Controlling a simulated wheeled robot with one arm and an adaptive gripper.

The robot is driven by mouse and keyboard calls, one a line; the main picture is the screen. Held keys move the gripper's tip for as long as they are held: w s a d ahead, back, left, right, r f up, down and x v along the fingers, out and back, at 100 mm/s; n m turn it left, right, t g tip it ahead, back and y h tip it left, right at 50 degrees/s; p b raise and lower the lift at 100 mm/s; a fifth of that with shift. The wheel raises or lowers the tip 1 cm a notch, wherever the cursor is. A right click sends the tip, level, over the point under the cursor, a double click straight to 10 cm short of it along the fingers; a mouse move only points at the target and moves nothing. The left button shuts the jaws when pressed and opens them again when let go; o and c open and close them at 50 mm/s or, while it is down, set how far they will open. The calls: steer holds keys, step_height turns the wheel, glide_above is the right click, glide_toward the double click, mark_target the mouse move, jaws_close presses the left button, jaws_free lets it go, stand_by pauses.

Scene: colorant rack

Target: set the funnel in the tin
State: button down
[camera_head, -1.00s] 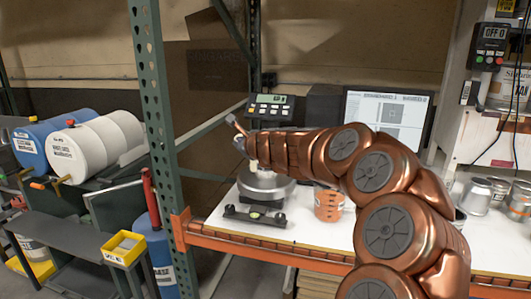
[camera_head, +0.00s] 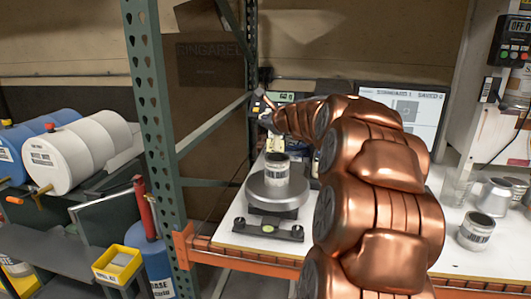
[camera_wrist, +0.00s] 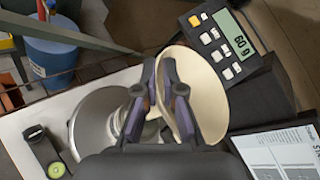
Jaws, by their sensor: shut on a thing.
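My gripper (camera_wrist: 160,75) is shut on the cream funnel (camera_wrist: 207,92), whose wide cone shows to the right of and behind the fingers in the wrist view. In the head view my gripper (camera_head: 268,113) is above and behind the tin, left of the scale readout; the funnel is too small to make out clearly there. An open grey tin (camera_head: 276,169) with a printed label stands upright on the round scale pan (camera_head: 262,190). The funnel is apart from this tin. In the wrist view the pan (camera_wrist: 86,128) lies left of the gripper, and the tin is mostly hidden.
The scale readout (camera_wrist: 222,42) shows 60 g. A monitor (camera_head: 405,112) stands behind my arm. More tins (camera_head: 476,231) stand at right. A green rack post (camera_head: 155,130) rises at left.

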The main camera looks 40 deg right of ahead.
step_height(320, 180, down, 10)
steer(key=b, duration=0.2)
steer(key=shift+r+b, duration=0.25)
steer(key=shift+b, duration=0.15)
steer(key=shift+f+b, duration=0.35)
steer(key=shift+f, duration=0.15)
steer(key=c, duration=1.3)
jaws_free()
steer(key=v, duration=1.2)
steer(key=shift+r, duration=0.45)
steer(key=shift+s, duration=0.1)
